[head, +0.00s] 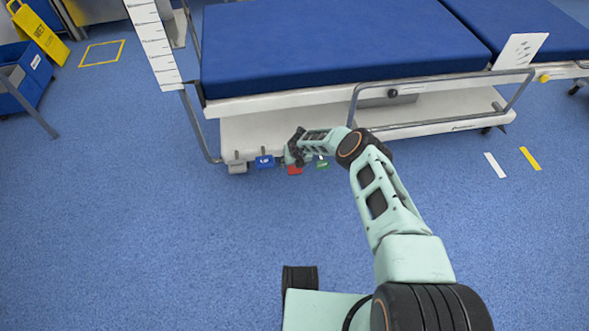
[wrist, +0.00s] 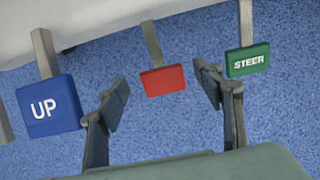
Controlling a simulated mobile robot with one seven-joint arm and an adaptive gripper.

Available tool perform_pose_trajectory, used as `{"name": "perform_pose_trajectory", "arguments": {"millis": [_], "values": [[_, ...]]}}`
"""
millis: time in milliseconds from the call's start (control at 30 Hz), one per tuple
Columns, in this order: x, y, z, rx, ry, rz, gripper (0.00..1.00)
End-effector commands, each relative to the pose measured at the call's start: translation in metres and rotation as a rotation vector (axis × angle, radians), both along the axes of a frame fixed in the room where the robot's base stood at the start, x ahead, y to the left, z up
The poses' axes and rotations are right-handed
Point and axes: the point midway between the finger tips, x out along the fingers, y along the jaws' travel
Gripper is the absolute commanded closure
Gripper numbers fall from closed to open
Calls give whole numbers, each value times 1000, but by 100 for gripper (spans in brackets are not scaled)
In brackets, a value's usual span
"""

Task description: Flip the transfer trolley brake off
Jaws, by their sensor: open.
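The transfer trolley (head: 250,132) has a blue mattress and a pale base with a row of foot pedals along its near lower edge. A plain red pedal (wrist: 163,80) hangs on a grey bar; it also shows in the head view (head: 295,170). No lettering shows on it. My gripper (wrist: 161,88) is open and empty, with one finger to each side of the red pedal in the wrist view. Whether the fingertips reach level with it or touch it, I cannot tell. In the head view my gripper (head: 292,153) covers the bar above the red pedal.
A blue pedal marked UP (wrist: 45,105) is left of my gripper, and a green pedal marked STEER (wrist: 247,60) is close on the right. A grey pedal (head: 237,167) is farther left. A side rail (head: 440,124) runs along the trolley. The near floor is clear.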

Motion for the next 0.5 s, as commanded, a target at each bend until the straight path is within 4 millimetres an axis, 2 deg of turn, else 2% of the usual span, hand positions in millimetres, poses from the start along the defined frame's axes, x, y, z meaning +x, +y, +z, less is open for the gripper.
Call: {"name": "perform_pose_trajectory", "arguments": {"millis": [33, 200, 500], "values": [[1, 0, -13, 0, 1, -2, 39], [8, 2, -24, -1, 0, 0, 39], [11, 3, -30, 0, 0, 0, 39]]}}
